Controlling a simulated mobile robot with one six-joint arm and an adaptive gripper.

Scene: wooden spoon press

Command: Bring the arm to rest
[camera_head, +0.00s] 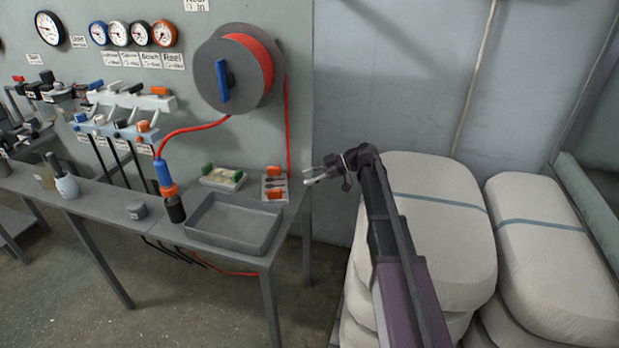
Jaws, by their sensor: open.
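My gripper (315,176) is at the end of my arm, which reaches up from the lower right of the head view. The gripper points left and hangs in the air by the right end of the grey workbench (110,213). It is small in the picture; its jaws are open and I see nothing between them. In the picture it lies just right of a small tray with orange-ended pieces (274,184). I cannot tell its exact height above the bench.
Stacked white sacks (430,225) stand behind and right of my arm. A grey tray (236,251) and a green-ended block holder (222,178) are on the bench. A hose reel (213,60) with red hose hangs above. Floor in front is clear.

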